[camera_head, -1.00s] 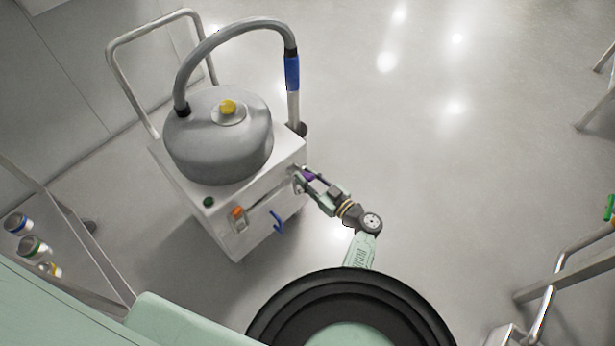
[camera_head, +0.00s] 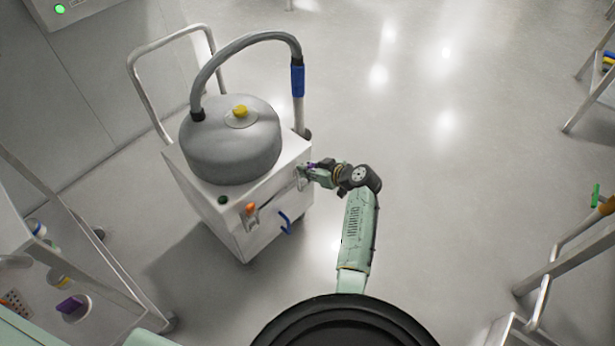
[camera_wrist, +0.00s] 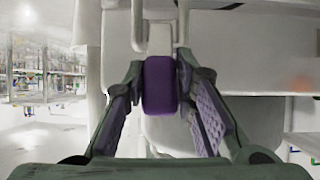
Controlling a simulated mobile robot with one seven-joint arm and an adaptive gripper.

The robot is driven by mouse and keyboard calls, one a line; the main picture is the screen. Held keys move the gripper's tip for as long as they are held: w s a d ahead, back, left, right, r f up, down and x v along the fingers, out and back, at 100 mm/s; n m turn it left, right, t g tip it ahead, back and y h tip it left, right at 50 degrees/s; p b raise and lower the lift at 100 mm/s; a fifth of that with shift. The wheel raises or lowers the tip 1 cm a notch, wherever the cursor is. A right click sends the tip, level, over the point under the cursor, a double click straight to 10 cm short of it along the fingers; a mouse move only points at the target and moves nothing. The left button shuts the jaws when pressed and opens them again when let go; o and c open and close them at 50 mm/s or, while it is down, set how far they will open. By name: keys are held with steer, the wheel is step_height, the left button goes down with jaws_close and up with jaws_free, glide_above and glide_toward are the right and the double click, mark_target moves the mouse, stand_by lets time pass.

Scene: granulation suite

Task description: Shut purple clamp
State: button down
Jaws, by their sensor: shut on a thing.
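The purple clamp (camera_wrist: 160,86) is in the middle of the wrist view, a purple grip on a pale metal lever with wire loops above it. It sits at the right side of the white wheeled machine (camera_head: 235,222). My gripper (camera_wrist: 160,100) has its fingertips on both sides of the purple grip and is shut on it. In the head view my gripper (camera_head: 309,172) reaches the machine's upper right edge and mostly hides the clamp there.
A grey drum (camera_head: 232,150) with a yellow knob and a hose (camera_head: 245,42) tops the machine. An orange-tipped latch (camera_head: 251,212) and a blue handle (camera_head: 286,222) are on its front. A cart (camera_head: 75,230) stands left.

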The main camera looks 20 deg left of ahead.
steer(key=shift+w+a+r+g+h+p, duration=0.2)
steer(key=shift+a+g+h+p, duration=0.15)
steer(key=shift+h+p, duration=0.2)
steer(key=shift+w+a+r+g+h+p, duration=0.1)
steer(key=shift+a+r+g+h+p, duration=0.1)
steer(key=shift+g+h+p, duration=0.3)
steer(key=shift+f, duration=0.1)
steer(key=c, duration=1.3)
jaws_free()
steer(key=v, duration=1.2)
steer(key=shift+s+a, duration=0.2)
